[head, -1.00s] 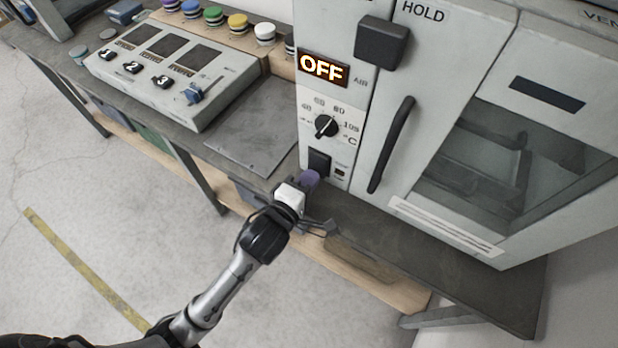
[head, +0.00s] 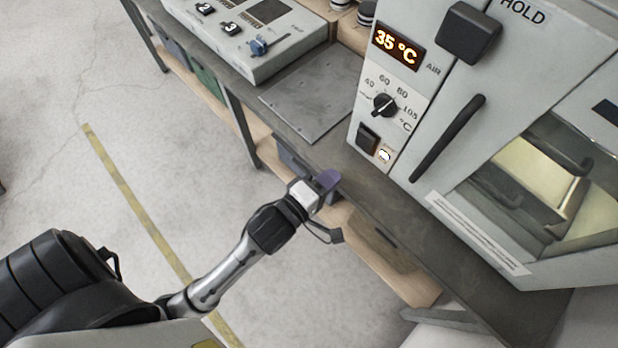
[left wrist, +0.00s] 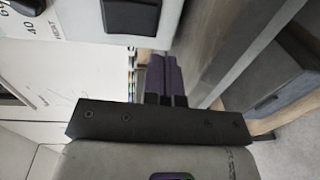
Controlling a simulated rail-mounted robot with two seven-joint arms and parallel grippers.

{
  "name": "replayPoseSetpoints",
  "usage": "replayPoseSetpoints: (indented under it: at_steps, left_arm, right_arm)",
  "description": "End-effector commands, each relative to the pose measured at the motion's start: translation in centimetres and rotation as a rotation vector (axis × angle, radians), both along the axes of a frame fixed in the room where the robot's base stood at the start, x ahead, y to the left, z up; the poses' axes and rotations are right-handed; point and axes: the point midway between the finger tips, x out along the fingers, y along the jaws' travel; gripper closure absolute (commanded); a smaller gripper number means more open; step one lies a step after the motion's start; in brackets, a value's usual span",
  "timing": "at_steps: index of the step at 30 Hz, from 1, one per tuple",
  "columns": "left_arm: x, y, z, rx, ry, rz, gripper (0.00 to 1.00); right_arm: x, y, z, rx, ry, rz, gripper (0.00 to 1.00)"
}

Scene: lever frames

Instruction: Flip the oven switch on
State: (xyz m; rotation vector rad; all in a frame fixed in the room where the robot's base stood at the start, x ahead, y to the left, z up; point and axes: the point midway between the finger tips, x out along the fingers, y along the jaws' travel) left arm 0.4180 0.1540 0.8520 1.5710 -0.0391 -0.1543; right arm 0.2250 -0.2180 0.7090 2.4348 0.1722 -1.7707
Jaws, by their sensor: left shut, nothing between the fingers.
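The oven (head: 440,130) stands on the bench at the right in the head view. Its display (head: 397,47) reads 35 °C in lit figures. The black oven switch (head: 367,139) is low on the panel, beside a small lit lamp (head: 385,155). The switch also shows at the top of the left wrist view (left wrist: 131,14). The oven's inside is lit behind the window. My left gripper (head: 328,181) has purple fingers, shut and empty. It is in front of the bench edge, below and left of the switch, and apart from it. My right gripper is not in view.
A black temperature dial (head: 385,104) sits above the switch. The long door handle (head: 447,138) and a black block (head: 468,32) stick out to the right. A control box (head: 250,45) stands at the left, and a flat metal plate (head: 315,100) lies between.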

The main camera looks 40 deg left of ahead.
Motion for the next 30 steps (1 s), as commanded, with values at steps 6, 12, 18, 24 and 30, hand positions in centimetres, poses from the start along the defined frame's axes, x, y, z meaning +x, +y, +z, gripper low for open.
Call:
replayPoseSetpoints:
  at_steps: [6, 12, 18, 24, 30]
  left_arm:
    - [-3.3, 0.4, -0.3, -0.002, 0.002, 0.001, 1.00]
    - [-5.1, 0.6, -0.6, 0.000, 0.002, 0.000, 1.00]
    - [-5.9, 0.7, -0.7, -0.001, 0.000, 0.000, 1.00]
    - [-6.0, 0.7, -0.7, 0.000, -0.001, 0.000, 1.00]
    - [-6.0, 0.7, -0.7, 0.000, -0.001, 0.000, 1.00]
  right_arm:
    - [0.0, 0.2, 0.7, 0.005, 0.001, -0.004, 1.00]
    - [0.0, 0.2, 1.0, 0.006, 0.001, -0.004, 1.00]
    - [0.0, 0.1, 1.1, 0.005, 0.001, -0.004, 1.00]
    - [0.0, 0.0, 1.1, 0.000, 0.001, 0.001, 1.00]
    - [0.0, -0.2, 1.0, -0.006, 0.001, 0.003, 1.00]
